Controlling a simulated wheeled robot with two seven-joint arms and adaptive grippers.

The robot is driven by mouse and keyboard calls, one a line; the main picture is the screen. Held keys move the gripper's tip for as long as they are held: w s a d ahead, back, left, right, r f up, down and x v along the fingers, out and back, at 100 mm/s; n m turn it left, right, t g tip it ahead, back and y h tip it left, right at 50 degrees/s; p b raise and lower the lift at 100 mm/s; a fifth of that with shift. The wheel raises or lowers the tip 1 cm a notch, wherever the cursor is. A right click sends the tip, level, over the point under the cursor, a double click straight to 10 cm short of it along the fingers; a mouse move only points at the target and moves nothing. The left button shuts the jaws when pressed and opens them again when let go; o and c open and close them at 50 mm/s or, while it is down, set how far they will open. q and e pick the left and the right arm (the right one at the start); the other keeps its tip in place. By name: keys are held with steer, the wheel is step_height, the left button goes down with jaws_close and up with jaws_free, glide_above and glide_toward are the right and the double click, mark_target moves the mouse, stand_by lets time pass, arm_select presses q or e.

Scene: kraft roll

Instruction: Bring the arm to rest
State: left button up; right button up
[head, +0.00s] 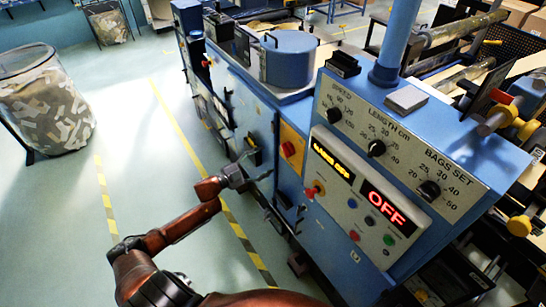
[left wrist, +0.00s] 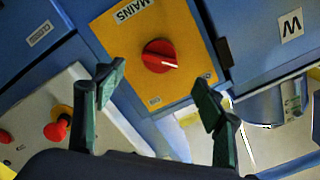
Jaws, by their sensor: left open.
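My left arm (head: 170,228) reaches in from the bottom left of the head view. Its gripper (head: 258,166) is close to the blue machine's side, left of and slightly below the yellow MAINS plate (head: 294,136). In the left wrist view the gripper (left wrist: 160,97) is open, with nothing between its dark green fingers. The red rotary switch (left wrist: 160,56) on the MAINS plate shows beyond the fingertips, apart from them. The switch also shows in the head view (head: 288,149). My right gripper is not in view.
The blue machine (head: 262,125) fills the middle and right. Its control panel (head: 362,190) has knobs, buttons and a red OFF display. A bin of scraps (head: 45,100) stands at the left. Open floor with yellow-black tape (head: 182,125) lies between.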

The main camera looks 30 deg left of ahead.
arm_select(q)
steer(key=shift+s+a, duration=0.25)
steer(key=shift+s, duration=0.35)
steer(key=s+a+f+n+g+y, duration=0.1)
steer(key=s+a+f+n+y, duration=0.2)
steer(key=f, duration=0.8)
steer(key=s+a+f+n+g+y, duration=0.1)
steer(key=s+a+f+n+y, duration=0.15)
steer(key=f, duration=0.85)
steer(key=s+f+n+g+y+b, duration=0.1)
steer(key=s+f+g, duration=0.1)
steer(key=s+f, duration=0.65)
steer(key=s+f+n+g+y, duration=0.15)
steer(key=s+f, duration=0.45)
steer(key=f, duration=0.6)
steer(key=s+d+f+n+g, duration=0.1)
steer(key=s+d+f+g, duration=0.2)
steer(key=s, duration=0.9)
steer(key=s+d+f+n+g, duration=0.1)
steer(key=s+d+f+g, duration=0.2)
steer(key=s+d+f, duration=0.7)
steer(key=s+d+f+n+g+h+b, duration=0.1)
steer(key=s+d+f+g, duration=0.3)
steer(key=s+f, duration=0.5)
steer(key=s+d, duration=0.2)
steer(key=s, duration=0.4)
steer(key=shift+d+f+n, duration=0.4)
